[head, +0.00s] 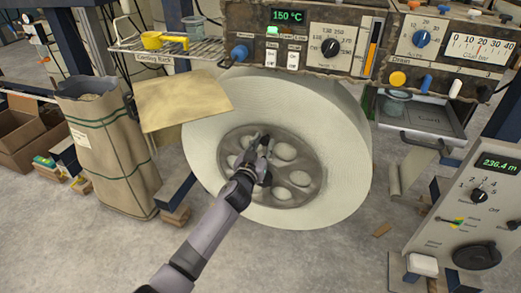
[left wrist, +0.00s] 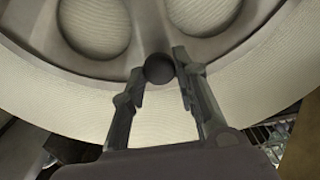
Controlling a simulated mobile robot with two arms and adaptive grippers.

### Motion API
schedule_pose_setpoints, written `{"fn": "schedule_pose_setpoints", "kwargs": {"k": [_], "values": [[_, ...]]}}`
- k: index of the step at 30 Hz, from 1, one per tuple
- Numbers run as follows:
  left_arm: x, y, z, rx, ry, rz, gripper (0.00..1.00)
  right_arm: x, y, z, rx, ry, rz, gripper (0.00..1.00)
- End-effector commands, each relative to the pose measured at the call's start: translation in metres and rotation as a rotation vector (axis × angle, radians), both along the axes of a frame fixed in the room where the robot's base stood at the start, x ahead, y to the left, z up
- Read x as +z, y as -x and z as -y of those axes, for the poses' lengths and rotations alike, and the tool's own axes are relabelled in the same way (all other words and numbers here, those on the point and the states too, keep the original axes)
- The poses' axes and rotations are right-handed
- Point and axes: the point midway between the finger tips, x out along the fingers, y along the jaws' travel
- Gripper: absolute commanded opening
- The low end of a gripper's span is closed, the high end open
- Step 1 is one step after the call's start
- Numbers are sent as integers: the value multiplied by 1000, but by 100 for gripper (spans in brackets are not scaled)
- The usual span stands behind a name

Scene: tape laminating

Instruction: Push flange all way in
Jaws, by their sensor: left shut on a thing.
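The flange (head: 295,194) is a round grey plate with several round holes, set in the middle of a large pale roll (head: 335,125). In the left wrist view, its spokes and rim (left wrist: 205,50) fill the upper part. My left gripper (head: 264,143) reaches in from below, in front of the flange, and hides part of its upper middle. In the left wrist view my left gripper (left wrist: 161,72) has its fingertips on either side of a small dark round knob (left wrist: 159,68) on the flange and is shut on it. How deep the flange sits cannot be told exactly. My right gripper is not in view.
A control panel (head: 310,38) hangs directly above the roll. A cooling rack (head: 180,48) and a tan sheet (head: 180,105) are at upper left, with a paper sack (head: 108,150) beside. Another control box (head: 485,205) stands at right. The floor (head: 330,262) in front is mostly clear.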

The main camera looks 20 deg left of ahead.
Motion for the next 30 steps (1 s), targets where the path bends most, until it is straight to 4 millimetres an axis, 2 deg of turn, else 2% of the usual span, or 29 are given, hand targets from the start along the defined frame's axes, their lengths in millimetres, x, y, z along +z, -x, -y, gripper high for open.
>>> {"fn": "schedule_pose_setpoints", "kwargs": {"k": [5, 6, 15, 25, 30], "values": [[4, -1, -2, 3, 1, 5, 0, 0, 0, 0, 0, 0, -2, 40], [5, -2, -2, 4, 1, 6, 28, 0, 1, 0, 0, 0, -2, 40], [4, -1, -1, 2, 1, 5, 47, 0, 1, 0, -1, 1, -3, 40], [3, 2, -1, 1, 0, 4, 47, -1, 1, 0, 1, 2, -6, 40], [1, 21, -2, 2, -1, 3, 47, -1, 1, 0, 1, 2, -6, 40]]}}
